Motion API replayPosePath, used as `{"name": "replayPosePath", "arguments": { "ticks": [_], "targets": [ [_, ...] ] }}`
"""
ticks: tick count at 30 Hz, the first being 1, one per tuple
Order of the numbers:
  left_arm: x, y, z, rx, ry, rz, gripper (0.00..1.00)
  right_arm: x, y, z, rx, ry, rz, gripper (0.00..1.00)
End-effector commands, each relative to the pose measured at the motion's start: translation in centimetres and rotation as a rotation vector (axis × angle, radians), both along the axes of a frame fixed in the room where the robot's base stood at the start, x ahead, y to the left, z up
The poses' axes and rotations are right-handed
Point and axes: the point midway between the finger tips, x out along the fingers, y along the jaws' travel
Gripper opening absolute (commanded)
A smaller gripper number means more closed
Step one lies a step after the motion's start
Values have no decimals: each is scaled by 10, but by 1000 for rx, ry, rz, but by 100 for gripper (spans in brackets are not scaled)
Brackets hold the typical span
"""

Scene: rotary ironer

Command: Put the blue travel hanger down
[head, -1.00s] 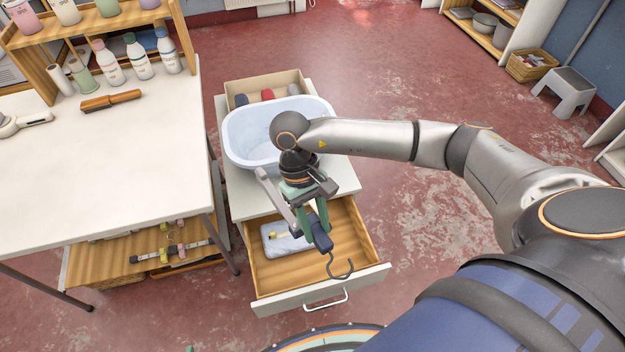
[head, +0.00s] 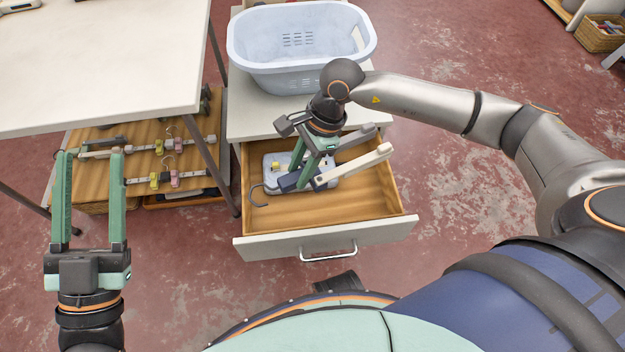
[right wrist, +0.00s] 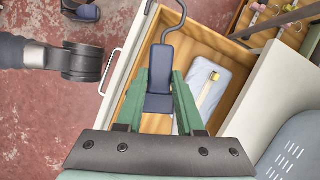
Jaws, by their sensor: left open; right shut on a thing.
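My right gripper (head: 299,178) is shut on the blue travel hanger (head: 288,183), pointing down into the open drawer (head: 370,200). The hanger's dark hook (head: 257,197) points left in the head view. In the right wrist view the hanger (right wrist: 162,62) sits between the fingertips (right wrist: 161,84), its hook reaching up over the drawer's edge. I cannot tell whether the hanger touches the drawer floor. A pale folded item (right wrist: 207,85) with a yellow-tipped piece lies in the drawer beside it. My left gripper (head: 89,153) is open and empty at the far left, away from the drawer.
A pale blue laundry basket (head: 300,40) stands on the cabinet (head: 245,115) behind the drawer. A white table (head: 100,60) is at left, with a wooden shelf (head: 135,150) of clip hangers below.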

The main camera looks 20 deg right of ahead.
Motion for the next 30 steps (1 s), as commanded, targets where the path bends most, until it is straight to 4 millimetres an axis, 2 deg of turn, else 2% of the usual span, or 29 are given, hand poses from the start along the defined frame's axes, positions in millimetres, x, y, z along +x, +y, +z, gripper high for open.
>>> {"name": "replayPosePath", "arguments": {
  "ticks": [1, 6, 10, 14, 24, 30],
  "targets": [
    [-9, -2, -5, -1, -69, -15, 55, 3, 4, -21, 0, -5, -66, 0],
    [-34, -7, 15, -4, -229, -49, 55, 11, 11, -35, -2, -4, -254, 0],
    [-44, -8, 22, -6, -285, -62, 55, 14, 14, -40, -4, -1, -322, 0],
    [-46, -9, 19, -9, -295, -70, 55, 14, 14, -58, -6, 5, -343, 0],
    [-45, -11, -9, -36, -270, -95, 55, 13, 15, -147, -6, 6, -342, 0],
    [-44, -12, -17, -45, -260, -103, 55, 14, 14, -171, -5, 2, -341, 0]
  ]
}}
